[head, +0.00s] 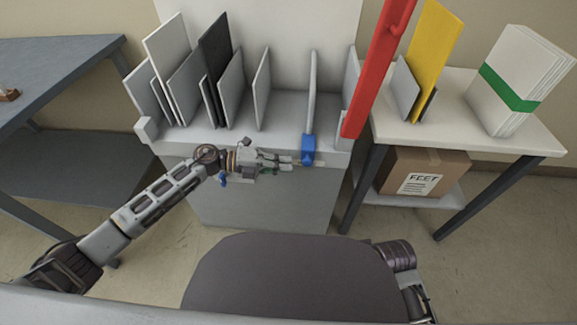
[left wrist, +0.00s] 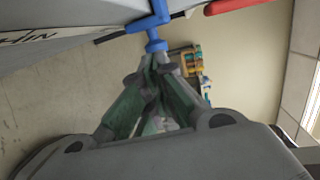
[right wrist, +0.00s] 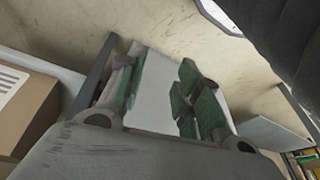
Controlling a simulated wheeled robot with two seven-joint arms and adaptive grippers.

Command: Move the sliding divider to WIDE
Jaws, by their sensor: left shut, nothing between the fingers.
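The sliding divider (head: 311,95) is a thin, upright grey panel with a blue handle (head: 308,152) at its front foot. It stands on the grey rack (head: 275,110), right of the other panels. My left gripper (head: 290,160) is shut and empty, its fingertips just left of the blue handle, touching or nearly touching it. In the left wrist view the shut fingertips (left wrist: 152,62) are close to the blue handle (left wrist: 146,24). My right gripper (right wrist: 158,95) is open and empty, away from the rack. Dark lettering (left wrist: 28,37) on the rack front is only partly visible.
Several grey, white and black panels (head: 214,55) stand in the rack's left part. A tall red bar (head: 380,70) rises right of the divider. A white table (head: 455,130) at right holds a yellow board (head: 434,45) and a banded white stack (head: 515,80). A cardboard box (head: 425,172) sits below.

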